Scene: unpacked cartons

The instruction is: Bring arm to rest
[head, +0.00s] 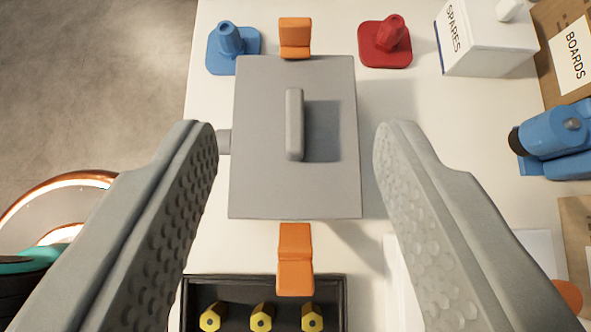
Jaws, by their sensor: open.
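My gripper (296,150) is open, its two grey dimpled fingers wide apart and nothing between their pads. Beyond the fingertips, a grey flat lid or box (255,150) with a raised bar handle (295,125) lies on the white table (400,110). The handle lies between the fingertips in the picture, and neither finger appears to touch it. I cannot tell the exact height of the fingers above it.
Orange blocks (295,38) and (295,260) sit at the grey piece's far and near edges. Blue (232,45) and red (386,42) knobbed pieces stand behind. A SPARES box (485,42), BOARDS carton (570,55) and blue device (556,140) are right. A black tray (340,300) holds yellow pegs.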

